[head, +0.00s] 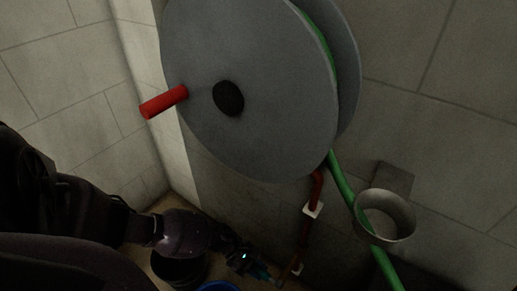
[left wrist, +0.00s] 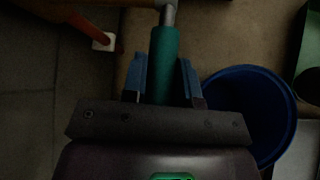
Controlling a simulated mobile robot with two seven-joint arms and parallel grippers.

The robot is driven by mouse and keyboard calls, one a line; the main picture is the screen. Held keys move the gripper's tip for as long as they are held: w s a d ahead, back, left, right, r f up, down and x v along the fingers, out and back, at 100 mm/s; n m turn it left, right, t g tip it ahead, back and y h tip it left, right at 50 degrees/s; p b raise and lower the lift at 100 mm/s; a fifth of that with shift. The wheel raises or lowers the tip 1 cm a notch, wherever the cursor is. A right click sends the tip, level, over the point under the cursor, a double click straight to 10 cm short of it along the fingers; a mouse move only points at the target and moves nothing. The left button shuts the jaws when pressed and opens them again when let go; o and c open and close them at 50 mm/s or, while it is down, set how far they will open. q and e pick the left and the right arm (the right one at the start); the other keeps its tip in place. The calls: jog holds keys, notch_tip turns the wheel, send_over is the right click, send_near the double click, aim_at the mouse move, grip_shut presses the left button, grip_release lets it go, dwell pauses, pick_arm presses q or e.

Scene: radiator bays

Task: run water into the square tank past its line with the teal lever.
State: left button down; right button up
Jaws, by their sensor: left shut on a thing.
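My left gripper (head: 258,269) is low in the head view, at the lower end of a red pipe. In the left wrist view the two blue fingers of my left gripper (left wrist: 164,78) are shut on the teal lever (left wrist: 166,48), one on each side of its grip. The lever's grey metal stem (left wrist: 168,15) runs up out of the grip. In the head view the lever is mostly hidden by the gripper and dark. I cannot make out the square tank or its line, or any running water. My right gripper is not in view.
A large grey hose reel (head: 265,95) with a red handle (head: 163,101) hangs above. Its green hose (head: 341,178) passes through a metal ring (head: 386,232). The red pipe (head: 317,190) runs down the wall. A blue bucket (left wrist: 280,118) and a black bucket (head: 180,272) stand below.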

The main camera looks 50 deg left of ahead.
pick_arm(q)
jog(key=shift+d, duration=0.1)
dwell(0.5)
jog(key=c, duration=0.9)
grip_release()
jog(key=shift+a+r, duration=0.2)
jog(key=shift+a, duration=0.2)
jog(key=p+v, duration=0.2)
jog(key=v, duration=0.8)
jog(key=shift+s+p, duration=0.1)
jog(key=shift+p, duration=0.2)
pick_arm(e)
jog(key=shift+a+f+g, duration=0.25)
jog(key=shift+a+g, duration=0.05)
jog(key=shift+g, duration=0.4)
pick_arm(q)
jog(key=shift+f, duration=0.1)
